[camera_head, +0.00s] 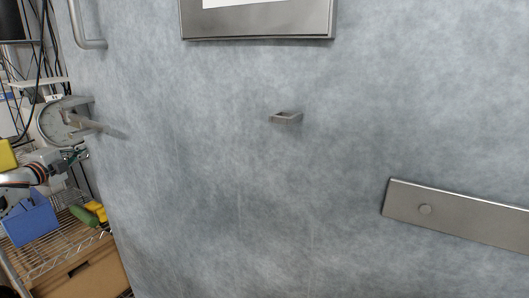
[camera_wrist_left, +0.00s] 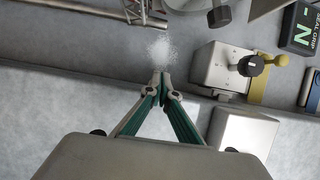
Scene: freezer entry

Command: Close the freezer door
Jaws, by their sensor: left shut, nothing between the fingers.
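The freezer door (camera_head: 200,170) is a large mottled grey panel that fills most of the head view. Its left edge slants down beside a shelf area. A bar handle (camera_head: 92,43) is at its upper left, and a round metal latch with a lever (camera_head: 68,122) sits at its left edge. My left gripper (camera_head: 80,154) is at the door's left edge, just below the latch. In the left wrist view its fingers (camera_wrist_left: 161,76) are shut and empty. I cannot tell whether they touch the door. My right gripper is not in view.
A wire shelf (camera_head: 62,248) stands left of the door with a blue bin (camera_head: 30,222), green and yellow items (camera_head: 92,212) and a cardboard box. A metal plate (camera_head: 455,212) and a small bracket (camera_head: 287,117) stick out from the door. A knobbed box (camera_wrist_left: 222,68) shows in the wrist view.

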